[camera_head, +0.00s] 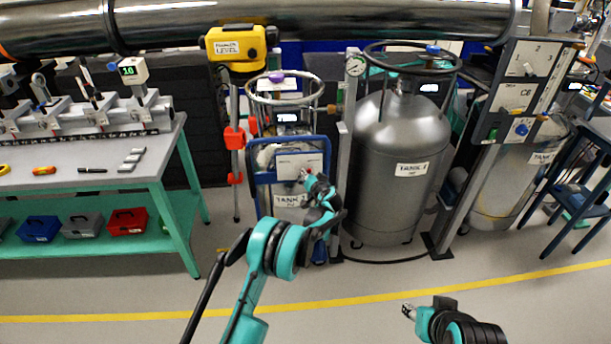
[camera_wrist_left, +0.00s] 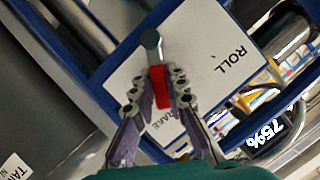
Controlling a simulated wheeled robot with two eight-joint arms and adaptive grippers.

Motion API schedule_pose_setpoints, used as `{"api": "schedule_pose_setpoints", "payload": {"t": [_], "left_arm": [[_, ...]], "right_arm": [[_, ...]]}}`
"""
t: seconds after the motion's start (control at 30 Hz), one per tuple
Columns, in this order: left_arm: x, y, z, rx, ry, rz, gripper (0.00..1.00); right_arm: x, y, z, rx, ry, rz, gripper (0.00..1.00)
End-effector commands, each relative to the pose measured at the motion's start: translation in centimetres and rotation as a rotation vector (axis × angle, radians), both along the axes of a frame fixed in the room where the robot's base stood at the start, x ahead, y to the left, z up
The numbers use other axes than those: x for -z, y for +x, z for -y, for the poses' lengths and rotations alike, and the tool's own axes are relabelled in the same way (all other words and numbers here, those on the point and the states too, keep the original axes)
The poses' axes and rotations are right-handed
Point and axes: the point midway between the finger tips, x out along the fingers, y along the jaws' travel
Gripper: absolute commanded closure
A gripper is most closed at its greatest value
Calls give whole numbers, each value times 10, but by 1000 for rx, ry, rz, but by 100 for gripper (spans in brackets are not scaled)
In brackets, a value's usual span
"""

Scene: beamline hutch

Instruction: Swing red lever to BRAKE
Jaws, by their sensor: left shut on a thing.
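The red lever (camera_wrist_left: 159,88) hangs from a round grey pivot (camera_wrist_left: 151,41) on a white plate (camera_wrist_left: 205,40) in the left wrist view. The plate reads ROLL, and a second label, partly hidden by a finger, shows "RAKE". The lever's free end lies close beside that label. My left gripper (camera_wrist_left: 160,93) is shut on the lever, with one finger on each side. In the head view my left gripper (camera_head: 305,176) is at the plate (camera_head: 294,164) on the blue frame of a tank cart (camera_head: 265,190). My right gripper (camera_head: 408,311) is low at the front, away from the cart; its finger opening is unclear.
A large grey tank (camera_head: 385,190) stands right of the cart beside an upright post (camera_head: 345,150). A yellow level (camera_head: 236,46) on a tripod stands at the left. A green-framed bench (camera_head: 170,190) is further left. A blue chair (camera_head: 585,160) stands at right. The front floor is clear.

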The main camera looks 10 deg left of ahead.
Motion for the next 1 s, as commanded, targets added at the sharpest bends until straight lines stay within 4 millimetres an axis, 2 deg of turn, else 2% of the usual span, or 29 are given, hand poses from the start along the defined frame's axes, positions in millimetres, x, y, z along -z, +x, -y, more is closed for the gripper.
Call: {"api": "schedule_pose_setpoints", "payload": {"t": [0.53, 0.57, 0.63, 1.0], "left_arm": [[1, 1, 1, 1, 26, -7, 100], [1, 1, 1, 1, 26, -7, 84], [1, 1, 1, 1, 26, -7, 66], [-1, -3, 3, 2, 26, -7, 65]], "right_arm": [[0, 0, 0, 0, 0, 0, 60], [0, 0, 0, 0, 0, 0, 60], [0, 0, 0, 0, 0, 0, 60], [0, 0, 0, 0, 0, 0, 60]]}}
